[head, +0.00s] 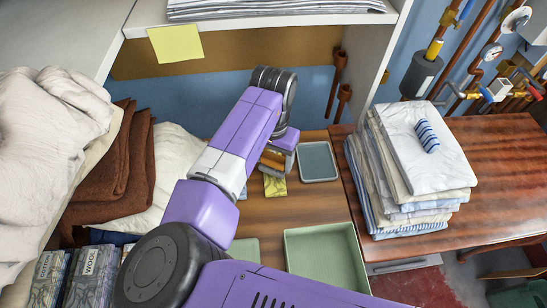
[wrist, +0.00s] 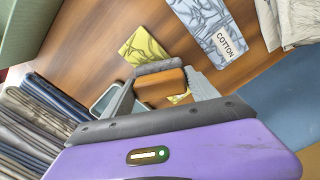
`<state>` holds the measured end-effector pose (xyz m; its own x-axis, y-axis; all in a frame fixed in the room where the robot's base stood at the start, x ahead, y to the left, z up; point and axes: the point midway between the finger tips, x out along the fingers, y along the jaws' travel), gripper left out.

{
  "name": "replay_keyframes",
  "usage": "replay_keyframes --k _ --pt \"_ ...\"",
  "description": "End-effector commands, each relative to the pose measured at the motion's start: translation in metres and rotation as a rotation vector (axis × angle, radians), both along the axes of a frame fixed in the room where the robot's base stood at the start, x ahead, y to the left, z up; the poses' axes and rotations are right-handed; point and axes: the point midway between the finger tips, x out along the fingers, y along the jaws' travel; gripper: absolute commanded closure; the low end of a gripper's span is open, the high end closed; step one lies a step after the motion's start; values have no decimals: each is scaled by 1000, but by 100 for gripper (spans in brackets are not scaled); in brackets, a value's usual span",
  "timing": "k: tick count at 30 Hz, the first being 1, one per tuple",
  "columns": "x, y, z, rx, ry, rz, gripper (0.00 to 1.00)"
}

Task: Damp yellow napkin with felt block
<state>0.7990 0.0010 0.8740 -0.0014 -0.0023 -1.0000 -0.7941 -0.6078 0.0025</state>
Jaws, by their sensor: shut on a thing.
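My gripper (wrist: 161,84) is shut on the felt block (wrist: 160,90), an orange-brown block with a grey felt strip along one side. In the head view the block (head: 273,160) hangs from my gripper (head: 279,154) at the back of the wooden table. The yellow napkin (head: 275,187) lies flat just in front of and below it. In the wrist view the patterned yellow napkin (wrist: 142,42) shows beyond the block, with another yellow patch behind the gripper; the block hides what lies between. Whether the block touches the napkin I cannot tell.
A small grey-blue tray (head: 334,177) sits right of the block. A green tray (head: 325,231) lies nearer. A blue patterned cloth labelled COTTON (wrist: 208,22) lies near the napkin. A stack of folded linen (head: 425,175) stands right; brown cloths (head: 112,165) lie left. A shelf overhangs the back.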

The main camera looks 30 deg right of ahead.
Motion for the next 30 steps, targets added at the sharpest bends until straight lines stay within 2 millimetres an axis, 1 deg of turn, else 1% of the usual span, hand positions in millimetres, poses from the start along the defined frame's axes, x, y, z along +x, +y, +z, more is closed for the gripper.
replay_keyframes --k 30 --pt "0 0 -8 0 0 0 65"
